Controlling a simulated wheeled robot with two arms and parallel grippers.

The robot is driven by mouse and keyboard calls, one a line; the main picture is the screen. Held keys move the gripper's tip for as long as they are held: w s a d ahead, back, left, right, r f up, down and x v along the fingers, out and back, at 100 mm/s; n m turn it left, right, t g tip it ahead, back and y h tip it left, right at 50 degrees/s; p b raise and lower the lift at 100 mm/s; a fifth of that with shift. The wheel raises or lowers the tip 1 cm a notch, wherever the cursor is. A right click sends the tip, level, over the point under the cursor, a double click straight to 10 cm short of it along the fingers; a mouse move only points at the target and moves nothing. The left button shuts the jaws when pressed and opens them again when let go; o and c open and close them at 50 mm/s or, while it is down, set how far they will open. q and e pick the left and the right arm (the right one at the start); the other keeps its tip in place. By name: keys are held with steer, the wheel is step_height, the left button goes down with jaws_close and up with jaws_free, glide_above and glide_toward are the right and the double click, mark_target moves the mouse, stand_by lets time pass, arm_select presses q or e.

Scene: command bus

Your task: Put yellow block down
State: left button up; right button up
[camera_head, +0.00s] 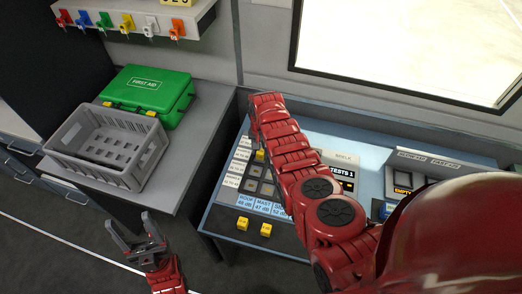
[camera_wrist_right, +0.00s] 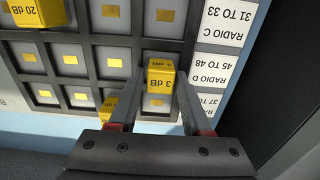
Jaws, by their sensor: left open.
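A yellow block marked 3 dB (camera_wrist_right: 160,82) stands in the panel of square cells (camera_wrist_right: 115,84) in the right wrist view. My right gripper (camera_wrist_right: 160,73) has one finger on each side of this block. A narrow gap shows between each finger and the block, so the jaws look open around it. In the head view my right arm hides that gripper. A yellow block (camera_head: 259,155) shows beside the arm on the panel (camera_head: 250,185); I cannot tell whether it is the 3 dB one. My left gripper (camera_head: 138,250) is open and empty, low at the left, away from the desk.
Two yellow blocks (camera_head: 242,223) (camera_head: 265,230) lie at the desk's front edge. A grey crate (camera_head: 65,165) and green first aid case (camera_head: 150,90) occupy the left counter.

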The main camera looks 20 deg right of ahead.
steer(key=shift+o, duration=1)
